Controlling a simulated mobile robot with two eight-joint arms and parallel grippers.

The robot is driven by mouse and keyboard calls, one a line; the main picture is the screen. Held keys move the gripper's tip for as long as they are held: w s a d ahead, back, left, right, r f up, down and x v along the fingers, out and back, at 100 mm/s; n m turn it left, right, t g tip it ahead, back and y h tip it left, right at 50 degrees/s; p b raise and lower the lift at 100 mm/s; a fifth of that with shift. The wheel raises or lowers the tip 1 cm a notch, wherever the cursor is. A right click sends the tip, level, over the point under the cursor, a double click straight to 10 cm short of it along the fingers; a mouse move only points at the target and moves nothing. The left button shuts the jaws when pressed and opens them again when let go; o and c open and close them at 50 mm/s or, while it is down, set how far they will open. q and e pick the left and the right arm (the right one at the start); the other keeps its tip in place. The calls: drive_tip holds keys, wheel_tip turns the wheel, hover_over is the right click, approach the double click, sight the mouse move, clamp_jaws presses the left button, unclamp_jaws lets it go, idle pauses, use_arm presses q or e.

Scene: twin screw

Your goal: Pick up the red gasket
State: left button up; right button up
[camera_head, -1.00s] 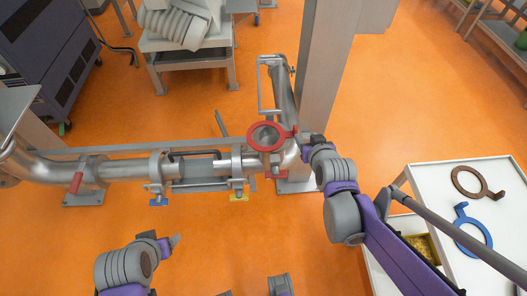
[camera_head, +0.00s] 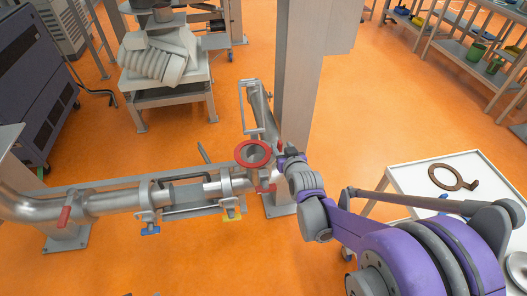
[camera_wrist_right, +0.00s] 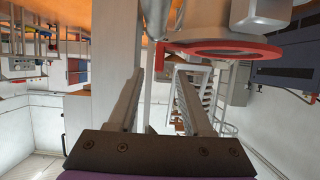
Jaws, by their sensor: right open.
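The red gasket (camera_head: 239,157) is a flat ring at the open end of the steel pipe (camera_head: 258,108), left of the pillar. Its tab points right, toward my right gripper (camera_head: 281,149). In the right wrist view the gasket (camera_wrist_right: 222,50) is a red band under a pale round pipe part, ahead and to the right of the fingers. Whether a finger touches the tab cannot be told. My left gripper is out of view.
A grey pillar (camera_head: 302,90) stands close behind my right gripper. Pipework with a red handle (camera_head: 64,216) and blue and yellow clamp handles runs left. A white table (camera_head: 408,178) with a brown gasket (camera_head: 435,181) stands right. Orange floor (camera_head: 180,270) is open in front.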

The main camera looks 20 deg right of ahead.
sight(281, 144)
drive_tip(key=shift+x, duration=2.65)
drive_tip(key=shift+s, duration=0.1)
drive_tip(key=shift+c, duration=0.3)
clamp_jaws()
